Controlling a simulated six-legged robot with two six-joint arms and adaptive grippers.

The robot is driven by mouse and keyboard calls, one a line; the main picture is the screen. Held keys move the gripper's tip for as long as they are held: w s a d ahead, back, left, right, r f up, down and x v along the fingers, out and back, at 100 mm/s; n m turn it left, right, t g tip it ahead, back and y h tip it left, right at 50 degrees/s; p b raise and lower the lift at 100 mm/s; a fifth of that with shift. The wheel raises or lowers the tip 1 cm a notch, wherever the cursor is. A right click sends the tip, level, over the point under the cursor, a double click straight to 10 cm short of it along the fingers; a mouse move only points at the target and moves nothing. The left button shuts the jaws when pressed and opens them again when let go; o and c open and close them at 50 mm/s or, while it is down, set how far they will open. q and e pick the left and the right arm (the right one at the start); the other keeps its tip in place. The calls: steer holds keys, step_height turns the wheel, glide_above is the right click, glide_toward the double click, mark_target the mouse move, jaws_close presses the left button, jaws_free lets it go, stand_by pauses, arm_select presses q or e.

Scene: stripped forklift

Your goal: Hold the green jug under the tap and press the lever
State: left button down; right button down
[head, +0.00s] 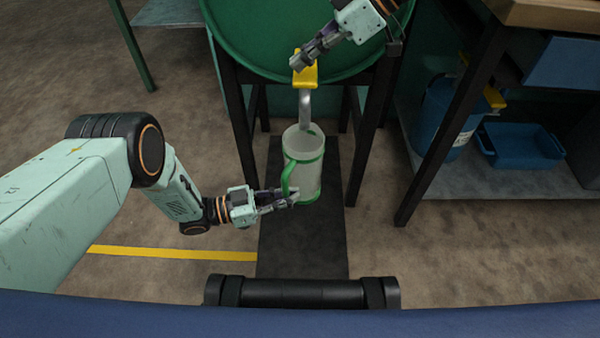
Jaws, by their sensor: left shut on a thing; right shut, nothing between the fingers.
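The green jug (307,179) has a clear body with a green rim, base and handle. It is upright in the head view, with its mouth right below the grey spout of the tap (305,108). My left gripper (293,198) is shut on the jug at its handle side, low down. The yellow lever (305,77) is at the top of the tap, in front of the green drum (270,35). My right gripper (299,62) is shut and empty, its fingertips at the lever's upper end. I cannot tell whether they touch it. The inside of the jug is not clear.
The drum rests on a dark stand (368,130). A dark mat (300,243) lies on the floor below the jug. On the right, a shelf holds a blue bucket (445,118) and a blue bin (522,146).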

mark_target(299, 78)
steer(key=shift+f, duration=1.65)
stand_by(0.6)
stand_by(1.6)
steer(key=shift+r, duration=2.7)
steer(key=shift+f, duration=0.15)
